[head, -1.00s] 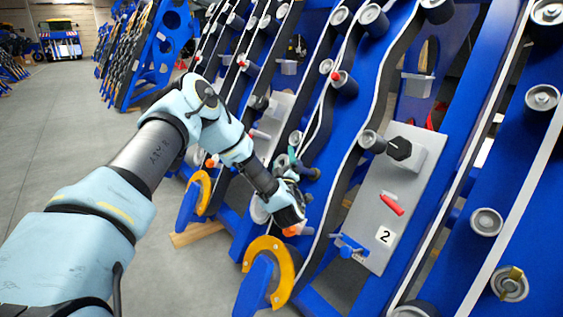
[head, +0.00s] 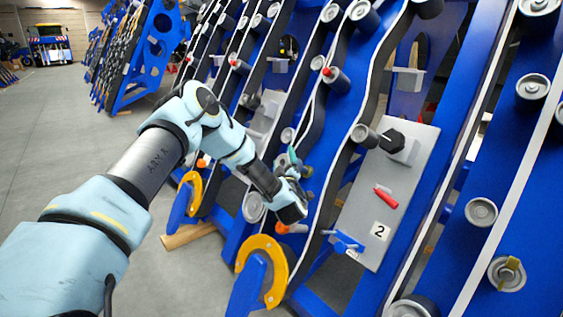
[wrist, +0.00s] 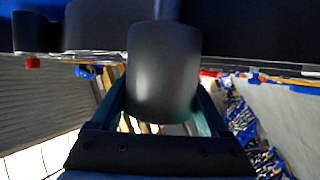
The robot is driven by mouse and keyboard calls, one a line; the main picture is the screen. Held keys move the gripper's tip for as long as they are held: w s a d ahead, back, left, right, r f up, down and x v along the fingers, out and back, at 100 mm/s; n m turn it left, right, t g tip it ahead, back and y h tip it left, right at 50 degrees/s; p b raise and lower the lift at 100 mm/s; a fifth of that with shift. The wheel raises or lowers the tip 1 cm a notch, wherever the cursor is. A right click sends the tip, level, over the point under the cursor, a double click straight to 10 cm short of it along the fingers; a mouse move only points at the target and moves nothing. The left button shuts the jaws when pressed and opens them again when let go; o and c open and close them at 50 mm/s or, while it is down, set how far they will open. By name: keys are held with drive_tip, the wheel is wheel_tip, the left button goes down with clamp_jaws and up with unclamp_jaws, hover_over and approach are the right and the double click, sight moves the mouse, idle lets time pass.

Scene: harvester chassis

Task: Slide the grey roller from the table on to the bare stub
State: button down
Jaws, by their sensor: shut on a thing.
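My gripper (head: 292,160) is at the end of my arm, in front of the blue harvester frames in the middle of the head view. In the wrist view its two green fingers (wrist: 163,112) are shut on the dark grey roller (wrist: 165,75), one on each side. The roller's round side fills the middle of that view, close to a dark band across the top. In the head view the roller is mostly hidden or too small to make out. I cannot pick out the bare stub or the table with certainty.
Blue frames with belts and several mounted rollers (head: 481,211) stand close on the right. A grey plate (head: 375,215) carries a black knob (head: 392,141), a red handle (head: 386,197) and the number 2. A yellow curved guard (head: 262,262) is below my gripper. Grey floor is free at left.

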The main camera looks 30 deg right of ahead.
drive_tip(key=shift+w+d+f+b, duration=0.1)
drive_tip(key=shift+d+f+b, duration=0.25)
drive_tip(key=shift+d+b, duration=0.25)
drive_tip(key=shift+c, duration=0.6)
unclamp_jaws()
drive_tip(key=shift+r, duration=0.1)
drive_tip(key=shift+o, duration=0.6)
wheel_tip(320, 180, up, 10)
drive_tip(key=shift+f+p, duration=0.1)
drive_tip(key=shift+p, duration=1.1)
